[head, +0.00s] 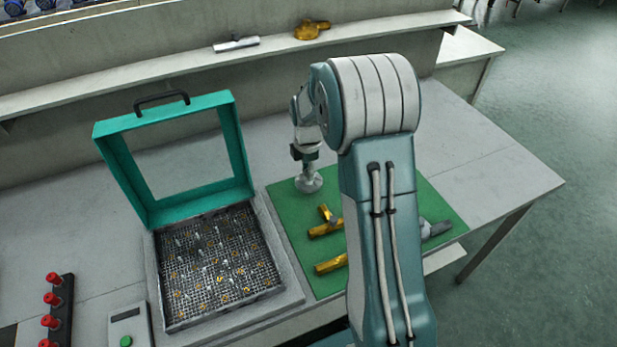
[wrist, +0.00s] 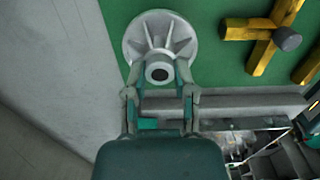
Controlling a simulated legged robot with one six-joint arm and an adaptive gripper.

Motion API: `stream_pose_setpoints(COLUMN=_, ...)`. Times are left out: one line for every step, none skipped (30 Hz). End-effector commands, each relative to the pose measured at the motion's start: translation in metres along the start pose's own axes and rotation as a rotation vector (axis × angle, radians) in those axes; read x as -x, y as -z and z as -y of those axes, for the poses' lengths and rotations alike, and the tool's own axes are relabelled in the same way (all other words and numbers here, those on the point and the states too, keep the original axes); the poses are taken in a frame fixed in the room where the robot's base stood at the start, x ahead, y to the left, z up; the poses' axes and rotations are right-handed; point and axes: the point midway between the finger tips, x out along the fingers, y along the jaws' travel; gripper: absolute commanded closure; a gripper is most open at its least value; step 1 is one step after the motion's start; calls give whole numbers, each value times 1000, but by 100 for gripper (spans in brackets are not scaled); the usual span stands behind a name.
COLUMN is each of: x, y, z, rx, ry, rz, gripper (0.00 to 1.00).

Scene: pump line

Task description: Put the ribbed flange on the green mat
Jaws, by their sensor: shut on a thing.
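The ribbed flange (wrist: 160,36) is a grey disc with radial ribs and a central hub with a dark bore. My gripper (wrist: 160,92) is shut on its hub in the wrist view. In the head view the flange (head: 309,182) is at the back left of the green mat (head: 283,226), under my gripper (head: 306,160). It appears at or just above the mat surface; I cannot tell if it touches. The green mat also shows in the wrist view (wrist: 211,58).
Brass fittings (head: 325,228) and a brass rod (head: 331,264) lie on the mat, with a grey part (head: 436,229) at its right. A teal-framed fixture (head: 240,150) with a mesh tray (head: 218,262) stands left. A shelf (head: 150,68) runs behind. My arm hides part of the mat.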

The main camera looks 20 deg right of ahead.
Motion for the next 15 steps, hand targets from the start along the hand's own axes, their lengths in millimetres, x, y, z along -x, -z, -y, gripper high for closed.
stream_pose_setpoints(x=-4, y=-2, z=-2, rx=-1, ry=1, rz=-1, gripper=100)
stream_pose_setpoints(x=-6, y=-3, z=-4, rx=-1, ry=1, rz=-1, gripper=100)
stream_pose_setpoints(x=-10, y=-4, z=-5, rx=-1, ry=2, rz=-1, gripper=100)
stream_pose_setpoints(x=-15, y=-4, z=-5, rx=0, ry=2, rz=-1, gripper=100)
stream_pose_setpoints(x=-20, y=-4, z=-4, rx=0, ry=3, rz=-2, gripper=100)
stream_pose_setpoints(x=-27, y=-4, z=-4, rx=-1, ry=4, rz=-3, gripper=100)
stream_pose_setpoints(x=-31, y=-4, z=-4, rx=-1, ry=2, rz=-3, gripper=100)
stream_pose_setpoints(x=-34, y=-4, z=-4, rx=-1, ry=2, rz=-3, gripper=100)
stream_pose_setpoints(x=-37, y=-4, z=-4, rx=-1, ry=2, rz=-3, gripper=100)
stream_pose_setpoints(x=-37, y=-4, z=-4, rx=-1, ry=1, rz=-2, gripper=100)
stream_pose_setpoints(x=-37, y=-4, z=-4, rx=-1, ry=0, rz=-2, gripper=100)
stream_pose_setpoints(x=-37, y=-4, z=-4, rx=-1, ry=-1, rz=-1, gripper=100)
stream_pose_setpoints(x=-36, y=-3, z=-4, rx=-1, ry=-1, rz=-1, gripper=100)
stream_pose_setpoints(x=-36, y=-3, z=-4, rx=-1, ry=0, rz=-1, gripper=100)
stream_pose_setpoints(x=-36, y=-3, z=-4, rx=-1, ry=0, rz=-1, gripper=100)
